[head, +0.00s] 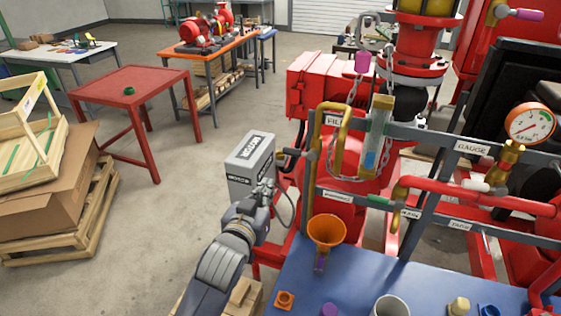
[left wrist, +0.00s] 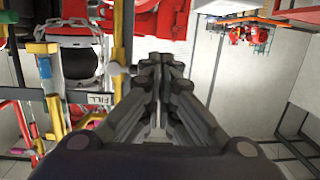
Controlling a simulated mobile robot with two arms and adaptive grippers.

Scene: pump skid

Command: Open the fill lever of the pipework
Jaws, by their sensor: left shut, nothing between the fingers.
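The pipework's FILL label (head: 333,120) sits on the grey frame beside a yellow pipe (head: 345,125). My left gripper (head: 268,187) is shut and empty, below and left of this lever, in front of the grey box. In the left wrist view, the shut fingers (left wrist: 158,68) point toward the skid, with the FILL label (left wrist: 99,98) to their left. A pale rod end is close to the fingers there; whether they touch is unclear. My right gripper is out of view.
An orange funnel (head: 326,231) stands close to the right of my left arm. A blue bench (head: 350,276) with small parts is at the front. A grey box (head: 250,165) stands behind the gripper.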

